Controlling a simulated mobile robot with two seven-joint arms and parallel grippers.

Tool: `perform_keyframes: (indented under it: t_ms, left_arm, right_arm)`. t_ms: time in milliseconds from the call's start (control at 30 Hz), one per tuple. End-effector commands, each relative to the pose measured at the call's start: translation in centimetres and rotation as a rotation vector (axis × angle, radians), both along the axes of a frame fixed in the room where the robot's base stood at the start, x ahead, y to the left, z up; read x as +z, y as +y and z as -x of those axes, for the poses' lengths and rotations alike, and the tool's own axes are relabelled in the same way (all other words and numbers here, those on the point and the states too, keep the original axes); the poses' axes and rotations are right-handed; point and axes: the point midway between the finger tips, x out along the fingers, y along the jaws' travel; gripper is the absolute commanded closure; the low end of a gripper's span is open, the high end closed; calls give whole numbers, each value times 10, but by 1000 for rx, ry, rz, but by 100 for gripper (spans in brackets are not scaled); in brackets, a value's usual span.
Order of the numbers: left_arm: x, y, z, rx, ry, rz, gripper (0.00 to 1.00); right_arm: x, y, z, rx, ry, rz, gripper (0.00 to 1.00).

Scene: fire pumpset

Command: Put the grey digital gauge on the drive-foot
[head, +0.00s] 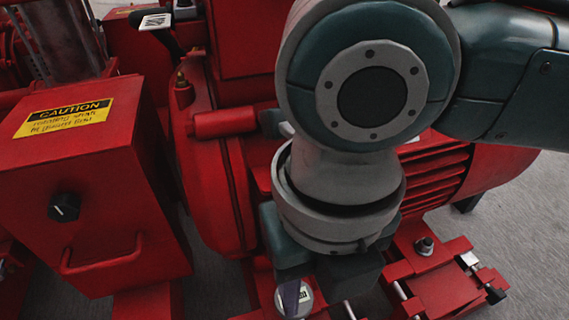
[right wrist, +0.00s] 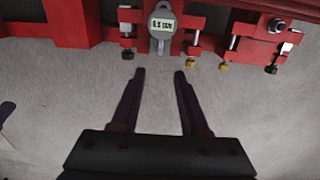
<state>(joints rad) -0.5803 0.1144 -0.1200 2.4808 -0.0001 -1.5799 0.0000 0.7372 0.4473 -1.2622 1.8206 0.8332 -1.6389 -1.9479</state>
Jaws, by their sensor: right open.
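The grey digital gauge (right wrist: 163,22) has a round face with a lit display and a short grey stem. In the right wrist view it sits at the top, against red metal footing between two upright bolts. In the head view a round pale face, likely the gauge (head: 303,297), shows at the bottom, partly behind a dark finger. My right gripper (right wrist: 159,73) is open and empty. Its fingertips point toward the gauge, with a gap in the picture between them and it. A red foot with a bolt (head: 424,246) shows under the motor; I cannot tell whether it is the drive-foot.
A red box with a caution label (head: 67,117) stands at the left. The red finned motor (head: 435,165) is behind my right arm. Bolts and clamps (right wrist: 276,26) stick out along the red base. Grey floor (right wrist: 70,85) is clear below it.

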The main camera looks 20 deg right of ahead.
Motion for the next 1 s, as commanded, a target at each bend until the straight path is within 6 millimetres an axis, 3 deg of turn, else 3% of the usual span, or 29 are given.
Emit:
perform_keyframes:
  t_ms: [133,267,400,467,567,733,800,900,1000]
  left_arm:
    - [1,0,0,1,0,1,50]
    - [1,0,0,1,0,1,50]
    - [1,0,0,0,0,0,50]
    - [1,0,0,0,0,0,50]
    - [1,1,0,-2,1,-3,50]
    - [1,2,0,-6,1,-8,50]
    - [1,2,0,-6,1,-10,50]
    - [1,3,0,-6,1,-10,50]
    - [1,3,0,-6,1,-10,50]
  right_arm:
    - [2,4,3,-25,-1,-15,55]
    - [4,31,17,-231,3,-126,55]
    - [16,63,31,-775,50,-329,55]
    - [21,63,32,-1083,85,-402,55]
    - [24,41,33,-1622,142,-476,55]
    - [14,-35,49,-2433,133,-488,55]
    - [10,-63,61,-2664,91,-479,55]
    - [8,-92,74,-2874,28,-469,55]
    - [8,-105,80,-2963,-5,-466,55]
